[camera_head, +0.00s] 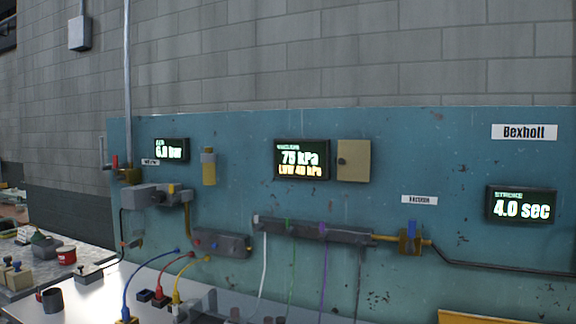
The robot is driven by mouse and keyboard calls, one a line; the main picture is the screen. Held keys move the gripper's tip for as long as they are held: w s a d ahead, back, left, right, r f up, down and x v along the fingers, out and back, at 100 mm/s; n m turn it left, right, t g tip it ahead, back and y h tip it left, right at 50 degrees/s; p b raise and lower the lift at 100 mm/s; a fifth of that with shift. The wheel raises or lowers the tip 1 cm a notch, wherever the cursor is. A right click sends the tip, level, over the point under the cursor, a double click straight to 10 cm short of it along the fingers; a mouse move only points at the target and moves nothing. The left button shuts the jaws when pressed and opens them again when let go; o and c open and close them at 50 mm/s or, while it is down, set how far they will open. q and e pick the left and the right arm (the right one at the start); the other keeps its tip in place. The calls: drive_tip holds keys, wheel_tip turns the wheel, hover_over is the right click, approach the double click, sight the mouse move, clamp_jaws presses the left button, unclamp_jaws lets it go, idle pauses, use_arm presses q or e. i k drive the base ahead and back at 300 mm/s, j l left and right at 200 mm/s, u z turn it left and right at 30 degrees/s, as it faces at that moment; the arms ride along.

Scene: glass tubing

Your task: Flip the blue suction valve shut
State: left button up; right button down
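The blue suction valve has a small blue handle (412,228) on a brass body (409,243), mounted on the teal panel at right of centre. The handle looks upright, crossing the line of the pipe, though it is too small to judge its exact angle. A brass pipe (386,238) joins the valve from the left, and a dark hose (490,265) leads away to the right. A small white label (420,200) is above it. Neither of my grippers shows in this view.
A grey manifold (315,232) with coloured hoses is left of the valve. A display reading 75 kPa (302,159) hangs above it. A red-handled valve (116,162) is at far left. Cables and small items stand on the bench (105,302) below.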

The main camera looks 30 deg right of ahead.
sight(412, 223)
drive_tip(key=z, duration=1.65)
drive_tip(key=i+j+u, duration=0.2)
drive_tip(key=j, duration=0.15)
drive_tip(key=j+u, duration=0.2)
drive_tip(key=j, duration=0.15)
